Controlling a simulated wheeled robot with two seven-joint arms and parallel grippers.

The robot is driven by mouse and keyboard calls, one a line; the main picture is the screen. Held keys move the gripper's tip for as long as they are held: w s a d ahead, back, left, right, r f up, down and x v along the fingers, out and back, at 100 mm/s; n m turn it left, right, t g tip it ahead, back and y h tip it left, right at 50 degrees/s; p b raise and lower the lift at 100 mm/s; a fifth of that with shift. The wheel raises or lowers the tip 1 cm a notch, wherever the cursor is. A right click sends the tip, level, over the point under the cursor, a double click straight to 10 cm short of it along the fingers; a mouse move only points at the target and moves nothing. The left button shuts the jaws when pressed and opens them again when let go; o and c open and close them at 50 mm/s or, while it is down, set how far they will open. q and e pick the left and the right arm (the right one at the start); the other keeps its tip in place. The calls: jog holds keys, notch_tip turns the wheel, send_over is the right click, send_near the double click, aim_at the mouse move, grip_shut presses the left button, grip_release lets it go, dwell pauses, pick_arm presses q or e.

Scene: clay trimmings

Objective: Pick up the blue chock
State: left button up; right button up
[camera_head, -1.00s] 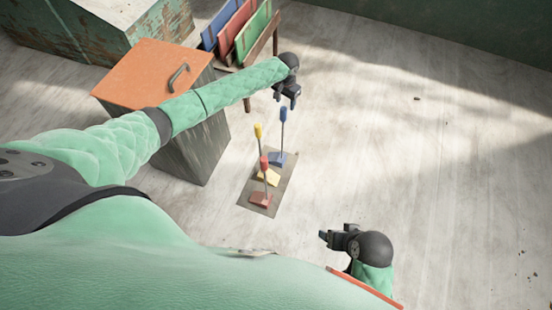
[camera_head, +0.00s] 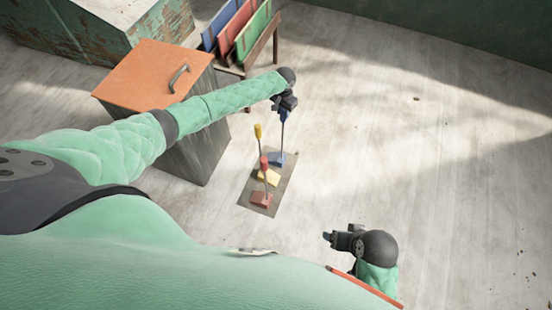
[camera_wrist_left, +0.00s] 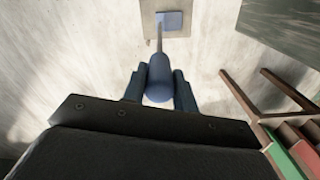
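The blue chock (camera_head: 278,159) stands on a grey mat (camera_head: 285,185), with a thin rod and a blue handle rising from it. In the left wrist view its blue handle (camera_wrist_left: 158,82) lies between the two fingers of my left gripper (camera_wrist_left: 160,76), its base beyond. The fingers look very close to the handle on both sides; I cannot tell whether they press on it. In the head view my left gripper (camera_head: 284,105) is at the top of the handle. My right gripper (camera_head: 328,238) is low right, away from the chocks; its finger gap is unclear.
An orange-topped box (camera_head: 150,72) stands left under my left arm. A wooden rack (camera_head: 262,45) with coloured boards is behind. Floor to the right is clear.

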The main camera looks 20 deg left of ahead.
pick_arm(q)
jog(key=c, duration=0.3)
jog(key=shift+c, duration=0.2)
jog(key=shift+r, duration=0.1)
